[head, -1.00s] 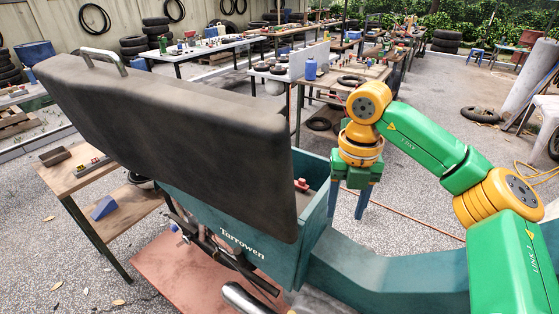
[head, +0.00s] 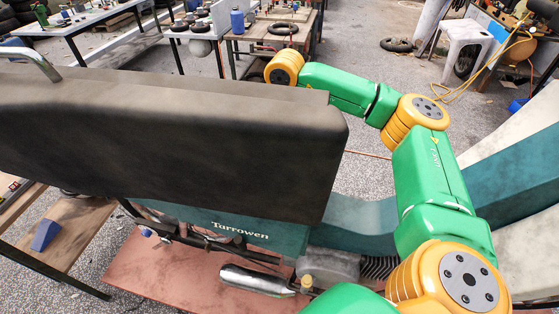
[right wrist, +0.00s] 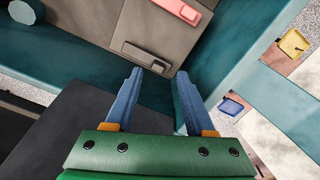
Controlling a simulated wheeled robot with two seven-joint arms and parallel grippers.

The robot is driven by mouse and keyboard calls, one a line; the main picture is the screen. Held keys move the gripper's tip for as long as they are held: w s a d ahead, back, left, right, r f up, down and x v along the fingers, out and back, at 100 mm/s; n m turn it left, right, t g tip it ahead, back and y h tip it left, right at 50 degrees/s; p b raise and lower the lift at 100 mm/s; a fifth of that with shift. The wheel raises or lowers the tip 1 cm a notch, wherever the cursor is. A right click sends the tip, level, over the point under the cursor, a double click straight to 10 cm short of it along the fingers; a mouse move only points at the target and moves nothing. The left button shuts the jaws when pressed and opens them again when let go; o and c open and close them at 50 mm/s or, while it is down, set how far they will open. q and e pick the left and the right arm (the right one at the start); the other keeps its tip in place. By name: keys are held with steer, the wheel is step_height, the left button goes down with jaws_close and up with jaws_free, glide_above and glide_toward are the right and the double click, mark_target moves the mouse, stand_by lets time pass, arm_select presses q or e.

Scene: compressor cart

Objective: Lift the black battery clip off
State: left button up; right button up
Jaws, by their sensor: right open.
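The black battery clip (right wrist: 146,57) is a dark bar lying on the grey-brown top of the battery (right wrist: 125,25) in the right wrist view. My right gripper (right wrist: 160,72) is open, with its two blue fingers pointing toward the clip. The red clip (right wrist: 178,10) sits on the battery at the top edge. In the head view the raised dark seat (head: 170,135) hides the battery, both clips and my right gripper. My left gripper is not in view.
Teal box walls (right wrist: 240,55) stand around the battery, close to the right finger. The teal Tarrowen body (head: 255,235) lies below the seat. A wooden bench (head: 75,235) with a blue block (head: 45,235) stands at left. Open floor lies beyond my right arm.

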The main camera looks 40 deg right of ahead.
steer(key=shift+f, duration=0.95)
steer(key=shift+w+a+f, duration=0.15)
steer(key=shift+w+f, duration=0.05)
steer(key=shift+w, duration=0.05)
jaws_close()
steer(key=shift+r, duration=0.1)
